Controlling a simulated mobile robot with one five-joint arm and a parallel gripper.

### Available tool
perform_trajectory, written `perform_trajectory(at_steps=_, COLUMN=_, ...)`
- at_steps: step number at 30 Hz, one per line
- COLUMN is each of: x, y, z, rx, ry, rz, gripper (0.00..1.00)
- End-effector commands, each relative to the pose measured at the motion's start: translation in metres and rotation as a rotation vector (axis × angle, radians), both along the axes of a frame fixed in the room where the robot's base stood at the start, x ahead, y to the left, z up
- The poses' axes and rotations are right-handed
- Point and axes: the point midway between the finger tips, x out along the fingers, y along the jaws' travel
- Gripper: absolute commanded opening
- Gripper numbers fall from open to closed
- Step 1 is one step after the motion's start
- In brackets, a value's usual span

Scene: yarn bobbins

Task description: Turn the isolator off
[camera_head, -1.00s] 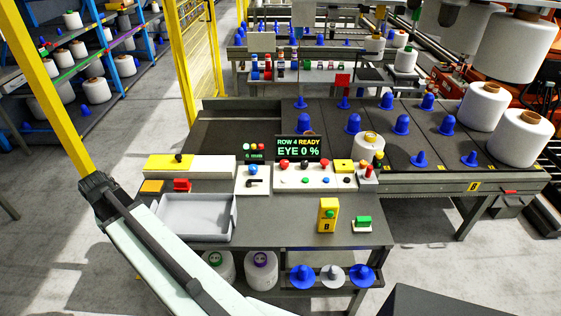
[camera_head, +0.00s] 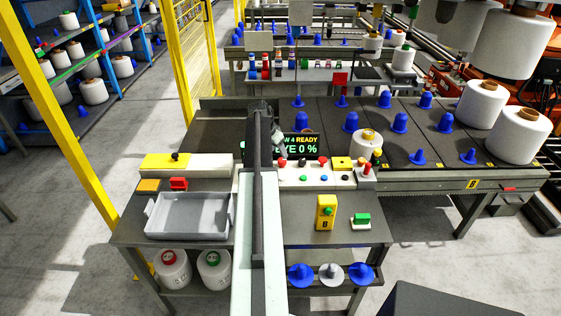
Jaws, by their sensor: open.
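No control carries a readable isolator label, so I cannot tell which one it is. Candidates on the bench are a long yellow-and-white box (camera_head: 200,171) with a black knob (camera_head: 175,156), a yellow box (camera_head: 326,213) with a green button, and a small red switch (camera_head: 178,183). A white box with a black lever, seen earlier left of the button panel, is now mostly behind my arm. My gripper (camera_head: 279,143) is open, over the back of the bench in front of the dark display (camera_head: 306,146). Its fingertips are small and hard to make out.
A white button panel (camera_head: 317,173) with several coloured buttons lies right of my arm. A grey tray (camera_head: 188,217) sits at the left, and a green switch (camera_head: 361,220) at the right. Blue cones and yarn bobbins (camera_head: 481,103) stand on the conveyor behind.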

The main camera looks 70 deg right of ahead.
Motion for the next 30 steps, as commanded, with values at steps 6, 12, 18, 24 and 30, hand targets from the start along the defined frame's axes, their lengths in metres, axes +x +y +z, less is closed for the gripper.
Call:
perform_trajectory(at_steps=6, x=-0.005, y=-0.014, z=-0.045, rx=0.0, ry=0.0, rz=0.001, gripper=0.58)
perform_trajectory(at_steps=12, x=-0.009, y=-0.022, z=-0.062, rx=0.0, ry=0.001, rz=0.002, gripper=0.58)
perform_trajectory(at_steps=18, x=-0.008, y=-0.021, z=-0.059, rx=0.001, ry=0.0, rz=0.003, gripper=0.58)
perform_trajectory(at_steps=24, x=-0.008, y=-0.021, z=-0.059, rx=0.001, ry=0.0, rz=0.003, gripper=0.11)
perform_trajectory(at_steps=30, x=-0.008, y=-0.021, z=-0.059, rx=0.001, ry=0.001, rz=0.008, gripper=0.0)
